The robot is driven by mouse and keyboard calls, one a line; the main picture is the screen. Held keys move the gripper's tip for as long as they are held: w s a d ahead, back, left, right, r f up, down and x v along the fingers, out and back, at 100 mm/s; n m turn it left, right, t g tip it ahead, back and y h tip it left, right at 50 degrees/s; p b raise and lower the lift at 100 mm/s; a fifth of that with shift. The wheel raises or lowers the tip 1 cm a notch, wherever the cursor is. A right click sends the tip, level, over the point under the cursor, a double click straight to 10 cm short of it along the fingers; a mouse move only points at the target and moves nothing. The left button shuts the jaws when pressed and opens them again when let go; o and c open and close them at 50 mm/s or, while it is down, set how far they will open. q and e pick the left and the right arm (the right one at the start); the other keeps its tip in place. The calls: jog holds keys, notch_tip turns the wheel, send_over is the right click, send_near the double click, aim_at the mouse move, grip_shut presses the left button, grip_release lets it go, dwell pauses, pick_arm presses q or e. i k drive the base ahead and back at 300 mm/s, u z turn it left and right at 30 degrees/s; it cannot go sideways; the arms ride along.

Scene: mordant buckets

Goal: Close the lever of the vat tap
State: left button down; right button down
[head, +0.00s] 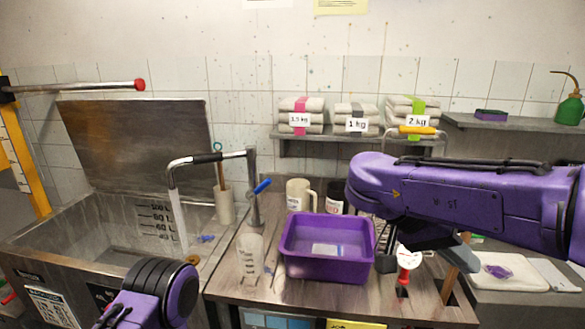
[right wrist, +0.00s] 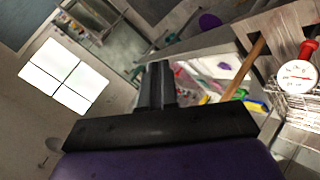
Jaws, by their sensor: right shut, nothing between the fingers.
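The vat tap (head: 253,190) is a grey post with a bent spout (head: 212,158) reaching left over the vat (head: 100,255). A pale stream of water (head: 178,215) falls from the spout. Its blue lever (head: 262,186) sticks out to the upper right of the post. My right gripper shows in the right wrist view (right wrist: 160,85) with its dark fingers together and empty. In the head view my right arm lies to the right of the lever, well apart from it, and its fingertips are hard to make out. My left gripper is out of frame; only part of that arm shows.
A purple tub (head: 327,268) stands on the bench right of the tap. A round dial (head: 408,258) is near my right arm. Wall shelves hold weighed bundles (head: 357,118).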

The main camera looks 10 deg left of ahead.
aim_at(268, 182)
jog(key=u, duration=0.05)
jog(key=i, duration=0.8)
jog(key=u, duration=1.1)
jog(key=i, duration=0.6)
jog(key=u, duration=0.6)
